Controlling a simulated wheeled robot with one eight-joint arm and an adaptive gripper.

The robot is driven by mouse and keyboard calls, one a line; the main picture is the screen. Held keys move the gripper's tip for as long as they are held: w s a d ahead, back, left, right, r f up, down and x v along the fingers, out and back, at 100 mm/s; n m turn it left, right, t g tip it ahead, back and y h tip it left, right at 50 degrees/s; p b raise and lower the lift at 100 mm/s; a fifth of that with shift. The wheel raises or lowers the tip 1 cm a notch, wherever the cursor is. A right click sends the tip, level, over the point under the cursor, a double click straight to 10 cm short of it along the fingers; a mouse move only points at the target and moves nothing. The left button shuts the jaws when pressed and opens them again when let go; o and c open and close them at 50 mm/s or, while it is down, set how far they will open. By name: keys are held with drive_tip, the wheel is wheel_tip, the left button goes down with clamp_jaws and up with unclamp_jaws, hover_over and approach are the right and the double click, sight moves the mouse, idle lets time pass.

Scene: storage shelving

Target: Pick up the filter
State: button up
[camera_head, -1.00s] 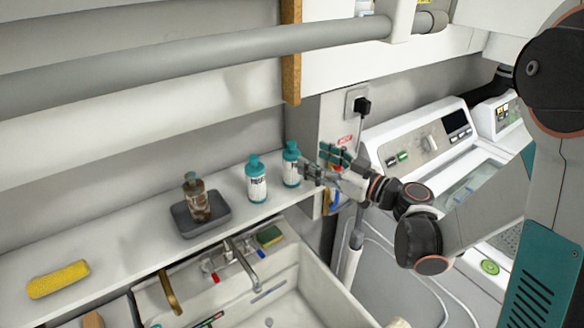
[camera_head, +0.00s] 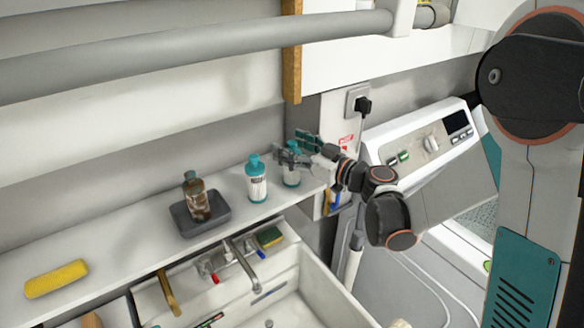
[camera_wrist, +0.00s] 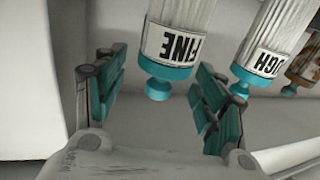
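Two white bottles with teal caps stand upright on the shelf; either may be the filter. The right bottle (camera_head: 291,178) is partly hidden by my gripper (camera_head: 297,148). In the wrist view it appears upside down, labelled "FINE" (camera_wrist: 175,45). My gripper (camera_wrist: 158,98) is open and empty.
A brown bottle (camera_head: 196,200) stands on a dark tray (camera_head: 221,216) further left, with a yellow sponge (camera_head: 56,279) beyond. A sink (camera_head: 320,292) with a faucet (camera_head: 244,262) lies in front. A wall socket (camera_head: 356,98) and washing machine (camera_head: 415,142) are at right.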

clamp_jaws()
